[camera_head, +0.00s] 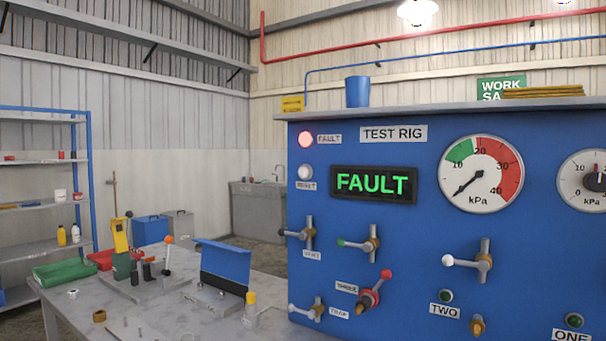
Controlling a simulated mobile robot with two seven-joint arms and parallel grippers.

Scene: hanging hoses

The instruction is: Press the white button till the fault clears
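The white button (305,172) is a small round knob on the left side of the blue test rig panel (420,250), with a small label under it that seems to read RESET. Above it a red lamp (306,139) glows beside a label reading FAULT. To the right, a black display (373,185) shows FAULT in green letters. Nothing touches the button. Neither of my grippers is in view.
A pressure gauge (480,174) and several valve handles are on the panel, including a red-knobbed lever (373,291). Shelves stand far left.

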